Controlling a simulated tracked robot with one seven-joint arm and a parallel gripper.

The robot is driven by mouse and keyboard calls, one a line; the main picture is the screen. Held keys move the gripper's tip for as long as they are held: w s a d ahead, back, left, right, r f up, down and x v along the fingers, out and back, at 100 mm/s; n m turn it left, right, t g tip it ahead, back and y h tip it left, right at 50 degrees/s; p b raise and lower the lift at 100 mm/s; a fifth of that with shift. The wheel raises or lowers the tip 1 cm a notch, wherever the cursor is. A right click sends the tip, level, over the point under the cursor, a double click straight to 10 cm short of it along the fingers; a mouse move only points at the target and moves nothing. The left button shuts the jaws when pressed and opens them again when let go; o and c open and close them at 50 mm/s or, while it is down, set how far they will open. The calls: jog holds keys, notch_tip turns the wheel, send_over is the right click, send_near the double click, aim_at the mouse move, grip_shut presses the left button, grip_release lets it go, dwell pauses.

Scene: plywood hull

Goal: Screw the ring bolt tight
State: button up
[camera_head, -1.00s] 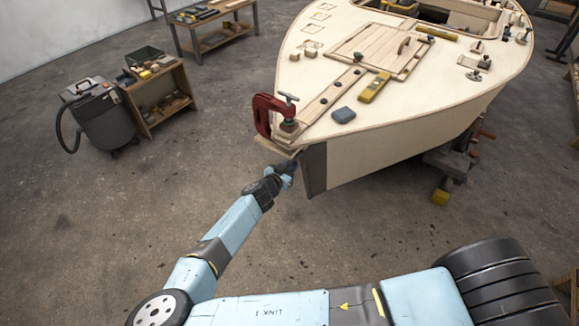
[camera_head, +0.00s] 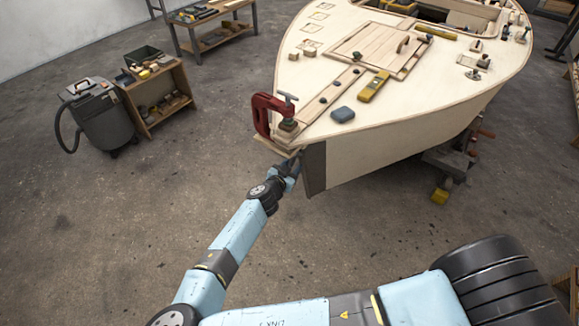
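My gripper (camera_head: 291,167) is at the bow of the plywood hull (camera_head: 385,150), just below the deck's tip and left of the dark stem face (camera_head: 314,168). It is small and dark here, and its fingers cannot be made out, so whether it is open or shut does not show. The ring bolt cannot be made out; the wrist and the bow edge cover the spot around the fingertips. A red clamp (camera_head: 264,116) grips the bow tip right above my gripper.
A grey vacuum (camera_head: 104,118) and a wooden shelf (camera_head: 160,97) stand at left. A workbench (camera_head: 212,23) is at the back. The floor left of the bow is clear.

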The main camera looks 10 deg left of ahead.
jog(key=shift+a, duration=0.2)
jog(key=v, duration=1.3)
jog(key=shift+s, duration=0.35)
jog(key=shift+r, duration=0.15)
jog(key=shift+d, duration=0.1)
